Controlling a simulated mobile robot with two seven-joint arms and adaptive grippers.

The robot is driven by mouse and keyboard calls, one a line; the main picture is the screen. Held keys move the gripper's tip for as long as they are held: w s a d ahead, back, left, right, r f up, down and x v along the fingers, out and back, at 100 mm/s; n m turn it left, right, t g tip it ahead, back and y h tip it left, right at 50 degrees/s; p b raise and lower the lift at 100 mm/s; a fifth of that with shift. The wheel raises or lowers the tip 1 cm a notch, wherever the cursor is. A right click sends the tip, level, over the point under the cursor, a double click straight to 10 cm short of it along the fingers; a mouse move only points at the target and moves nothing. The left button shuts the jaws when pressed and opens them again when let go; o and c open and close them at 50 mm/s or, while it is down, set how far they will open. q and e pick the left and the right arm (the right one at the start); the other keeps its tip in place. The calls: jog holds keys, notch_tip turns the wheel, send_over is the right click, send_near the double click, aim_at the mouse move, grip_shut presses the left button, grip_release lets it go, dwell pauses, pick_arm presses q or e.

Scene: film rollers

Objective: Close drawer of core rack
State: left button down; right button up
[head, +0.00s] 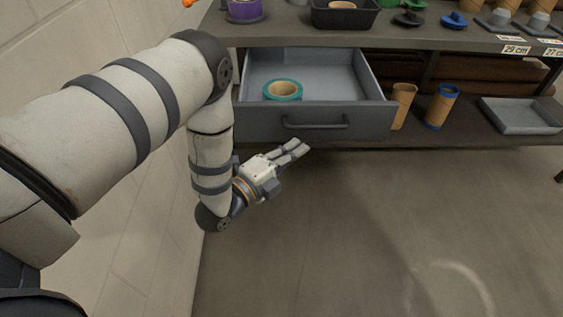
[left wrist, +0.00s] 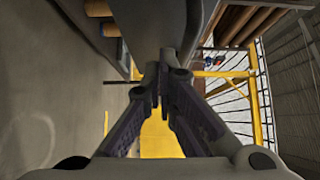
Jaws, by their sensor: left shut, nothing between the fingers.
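The grey drawer (head: 355,120) of the core rack stands pulled out under the rack's top in the head view. A teal-rimmed ring with a tan core (head: 282,91) lies inside it. A dark bar handle (head: 315,126) is on the drawer's front. My left gripper (head: 298,148) is shut and empty, just in front of and below the left part of the drawer front. I cannot tell whether its fingertips touch the drawer. In the left wrist view the shut fingers (left wrist: 160,95) point at a large grey surface close ahead. My right gripper is not in view.
Two cardboard tubes, one plain (head: 402,106) and one with blue rims (head: 441,106), stand right of the drawer on the lower shelf. A grey tray (head: 520,116) lies further right. A wall (head: 120,215) is close on the left. The floor (head: 390,230) in front is clear.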

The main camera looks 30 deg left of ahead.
pick_arm(q)
jog(key=shift+w+a, duration=0.3)
jog(key=shift+w, duration=0.45)
jog(key=shift+w+a, duration=0.35)
jog(key=shift+w, duration=0.35)
jog(key=shift+w+a, duration=0.3)
jog(key=shift+w, duration=0.45)
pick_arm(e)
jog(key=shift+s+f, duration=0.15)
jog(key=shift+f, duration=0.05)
